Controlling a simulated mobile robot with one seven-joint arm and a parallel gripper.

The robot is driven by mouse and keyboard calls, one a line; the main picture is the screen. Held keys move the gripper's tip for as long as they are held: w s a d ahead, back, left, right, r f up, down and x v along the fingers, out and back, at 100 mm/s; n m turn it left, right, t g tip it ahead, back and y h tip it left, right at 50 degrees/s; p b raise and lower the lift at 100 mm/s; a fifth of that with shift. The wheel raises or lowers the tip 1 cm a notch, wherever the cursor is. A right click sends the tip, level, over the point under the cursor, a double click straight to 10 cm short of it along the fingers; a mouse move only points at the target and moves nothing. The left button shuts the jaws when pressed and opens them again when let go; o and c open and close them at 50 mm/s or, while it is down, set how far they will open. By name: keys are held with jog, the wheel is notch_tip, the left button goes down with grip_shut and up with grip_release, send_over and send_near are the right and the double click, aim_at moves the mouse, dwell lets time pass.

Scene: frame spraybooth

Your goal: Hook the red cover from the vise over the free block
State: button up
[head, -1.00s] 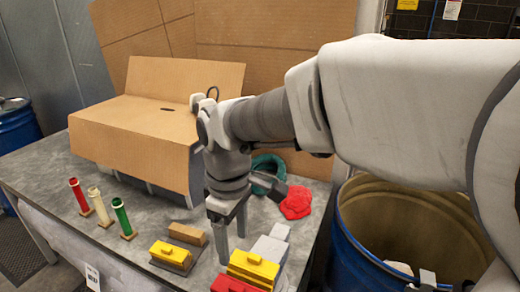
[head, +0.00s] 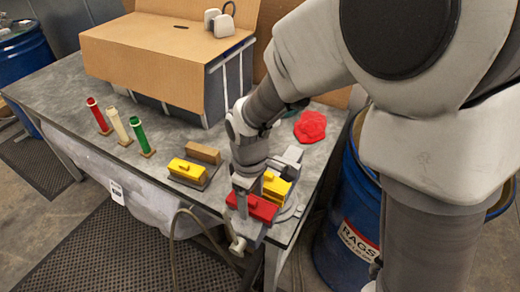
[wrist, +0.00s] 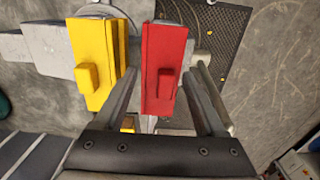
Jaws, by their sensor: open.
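The red cover (head: 262,208), a long piece with a small raised grip, sits at the front of the grey vise (head: 291,158). In the wrist view the red cover (wrist: 163,70) lies between the two fingers of my open gripper (wrist: 162,85). A yellow cover (wrist: 95,65) is beside it, just left of the left finger; it also shows in the head view (head: 276,187). My gripper (head: 248,190) is over the vise, its fingertips partly hidden. The free block (head: 204,154), bare and tan, stands beside a yellow-covered block (head: 188,170) on a grey plate.
Red, cream and green tubes (head: 118,128) stand on the bench to the left. A cardboard-topped booth (head: 165,50) is behind. A red rag (head: 310,127) lies at the back right, near a blue drum (head: 350,220).

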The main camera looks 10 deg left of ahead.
jog(key=shift+f, duration=0.65)
jog(key=c, duration=1.1)
grip_shut()
jog(key=shift+r, duration=0.15)
